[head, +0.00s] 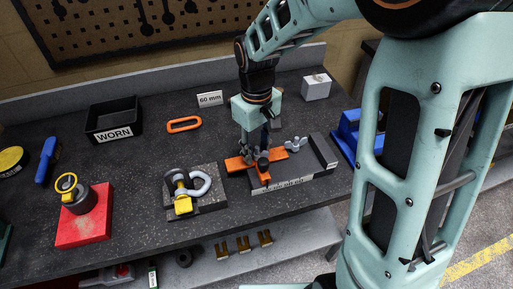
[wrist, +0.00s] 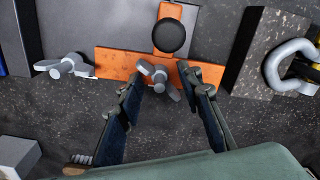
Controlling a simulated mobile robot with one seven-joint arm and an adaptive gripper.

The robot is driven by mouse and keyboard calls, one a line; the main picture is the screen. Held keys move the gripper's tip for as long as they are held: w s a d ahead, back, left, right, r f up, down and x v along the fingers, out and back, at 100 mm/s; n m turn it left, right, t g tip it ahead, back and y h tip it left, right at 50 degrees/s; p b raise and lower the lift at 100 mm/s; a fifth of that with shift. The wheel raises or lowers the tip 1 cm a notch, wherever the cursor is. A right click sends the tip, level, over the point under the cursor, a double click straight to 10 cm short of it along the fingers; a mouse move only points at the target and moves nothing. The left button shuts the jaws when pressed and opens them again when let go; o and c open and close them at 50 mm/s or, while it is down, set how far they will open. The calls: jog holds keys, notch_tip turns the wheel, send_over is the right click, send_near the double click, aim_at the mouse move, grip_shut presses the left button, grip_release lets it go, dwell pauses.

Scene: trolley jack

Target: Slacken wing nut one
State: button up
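An orange T-shaped clamp piece (head: 236,164) lies on a dark plate (head: 312,166) on the bench. In the wrist view the orange bar (wrist: 115,62) carries a grey wing nut (wrist: 158,74) near its middle and a round black knob (wrist: 169,36) beyond it. A second grey wing nut (wrist: 66,66) is at the bar's left end; it shows right of my gripper in the head view (head: 295,144). My gripper (wrist: 161,80) points down, its fingers apart on either side of the middle wing nut. Contact cannot be told. No label shows which nut is number one.
A grey shackle with a yellow part (head: 200,184) sits on a block left of the plate. A red block with a yellow ring (head: 84,228), a black WORN tray (head: 112,116) and an orange link (head: 184,124) lie further left. A blue stand (head: 347,132) is at right.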

aim_at(256, 153)
notch_tip(256, 153, up, 12)
dwell(0.6)
